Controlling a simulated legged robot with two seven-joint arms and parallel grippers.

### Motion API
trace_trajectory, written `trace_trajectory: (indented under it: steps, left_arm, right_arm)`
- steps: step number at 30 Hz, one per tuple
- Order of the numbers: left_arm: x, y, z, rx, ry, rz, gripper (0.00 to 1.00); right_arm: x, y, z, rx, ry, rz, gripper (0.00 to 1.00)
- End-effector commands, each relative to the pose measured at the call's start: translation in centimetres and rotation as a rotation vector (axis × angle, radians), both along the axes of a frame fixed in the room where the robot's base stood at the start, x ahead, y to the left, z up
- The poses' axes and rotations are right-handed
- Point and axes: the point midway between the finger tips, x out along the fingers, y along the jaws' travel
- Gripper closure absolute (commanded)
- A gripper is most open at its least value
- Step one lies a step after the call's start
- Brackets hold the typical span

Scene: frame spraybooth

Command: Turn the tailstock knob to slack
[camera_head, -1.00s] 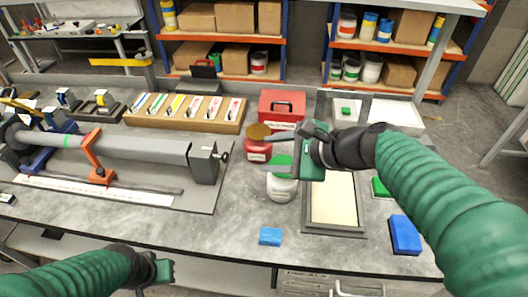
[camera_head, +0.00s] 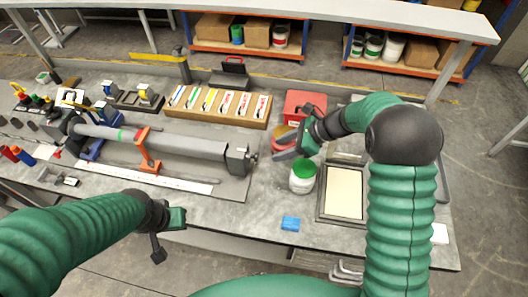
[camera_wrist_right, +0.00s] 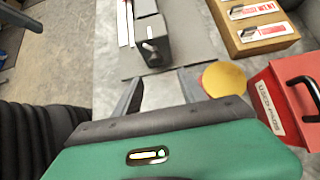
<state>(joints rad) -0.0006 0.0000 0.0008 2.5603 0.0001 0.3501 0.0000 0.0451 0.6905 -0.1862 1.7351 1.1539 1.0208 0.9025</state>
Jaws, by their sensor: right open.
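The tailstock (camera_head: 238,159) is a grey block at the right end of the long grey tube fixture. Its small knob (camera_head: 252,157) sticks out on the right side. In the right wrist view the knob (camera_wrist_right: 149,46) shows on the end of the block, ahead of and between the fingers but beyond their tips. My right gripper (camera_head: 283,147) is open and empty, to the right of the knob and apart from it; it also shows in the right wrist view (camera_wrist_right: 160,88). My left gripper (camera_head: 165,232) hangs at the bench's front edge, its opening unclear.
A jar with a green top (camera_head: 303,176) stands just below my right gripper. A red toolbox (camera_head: 305,104) and a jar with a yellow lid (camera_wrist_right: 222,79) are close by. A wooden marker rack (camera_head: 215,105) is behind the tube. A blue block (camera_head: 290,223) lies near the front edge.

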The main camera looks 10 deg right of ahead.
Motion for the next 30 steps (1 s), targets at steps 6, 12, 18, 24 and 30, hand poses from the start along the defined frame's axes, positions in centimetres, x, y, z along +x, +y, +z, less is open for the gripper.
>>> trace_trajectory:
  steps: [6,12,18,24,30]
  left_arm:
    - [0.0,0.0,0.7,0.000,0.000,0.001,1.00]
    - [0.0,0.0,0.9,0.001,0.000,0.002,1.00]
    - [0.0,0.0,0.9,0.000,0.000,0.001,1.00]
    - [0.0,0.0,0.9,0.000,-0.001,0.001,1.00]
    - [0.0,0.0,0.9,0.000,0.000,0.001,1.00]
  right_arm:
    - [0.9,4.2,-3.5,-0.005,0.002,0.004,0.51]
    - [1.5,5.2,-5.2,0.001,-0.001,0.001,0.51]
    - [1.7,5.0,-5.4,0.005,-0.002,-0.001,0.51]
    - [1.6,5.4,-5.3,0.001,-0.002,0.000,0.68]
    - [1.7,5.6,-5.3,-0.002,-0.004,-0.001,0.94]
